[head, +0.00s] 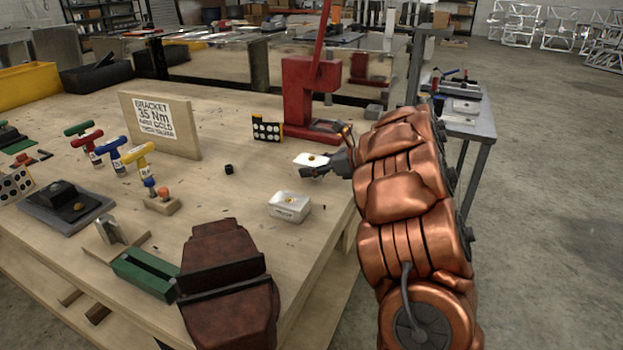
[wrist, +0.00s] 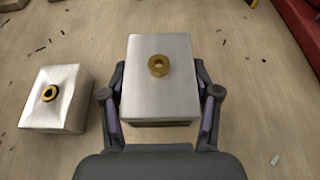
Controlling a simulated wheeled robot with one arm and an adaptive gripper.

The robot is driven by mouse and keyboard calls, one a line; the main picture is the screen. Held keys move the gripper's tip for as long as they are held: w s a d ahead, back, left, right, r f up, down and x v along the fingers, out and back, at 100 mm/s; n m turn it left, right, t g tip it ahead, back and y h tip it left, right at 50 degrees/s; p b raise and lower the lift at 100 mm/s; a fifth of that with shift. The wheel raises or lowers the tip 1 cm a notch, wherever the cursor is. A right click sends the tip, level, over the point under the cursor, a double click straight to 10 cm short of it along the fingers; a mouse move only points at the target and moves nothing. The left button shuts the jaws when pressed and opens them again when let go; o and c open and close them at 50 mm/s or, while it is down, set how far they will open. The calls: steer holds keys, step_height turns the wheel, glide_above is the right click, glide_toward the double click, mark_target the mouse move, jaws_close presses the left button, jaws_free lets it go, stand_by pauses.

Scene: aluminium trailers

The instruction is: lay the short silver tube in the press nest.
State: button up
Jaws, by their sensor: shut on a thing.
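My gripper (head: 325,168) is shut on a short silver block-like tube piece (head: 307,160) with a brass fitting on its top face. In the wrist view this silver piece (wrist: 160,95) sits between both fingers, its flat top facing the camera. Whether its ends are open cannot be told. A red arbor press (head: 312,92) stands on the bench just beyond my gripper, at the right edge. I cannot make out a nest at its base. A similar silver piece (head: 289,206) with a dark-and-brass ring lies on the bench; it shows left of my gripper in the wrist view (wrist: 55,98).
A black panel with white dots (head: 267,130) stands left of the press. A small black cylinder (head: 229,169) lies mid-bench. A wooden sign (head: 160,123) and several T-handled tools (head: 138,153) stand at left. A dark red vise (head: 226,280) is at the front edge.

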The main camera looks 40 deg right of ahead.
mark_target(313, 185)
steer(key=shift+f, duration=1.85)
steer(key=shift+f, duration=0.2)
steer(key=o, duration=1.3)
steer(key=shift+c, duration=0.2)
steer(key=shift+r, duration=0.15)
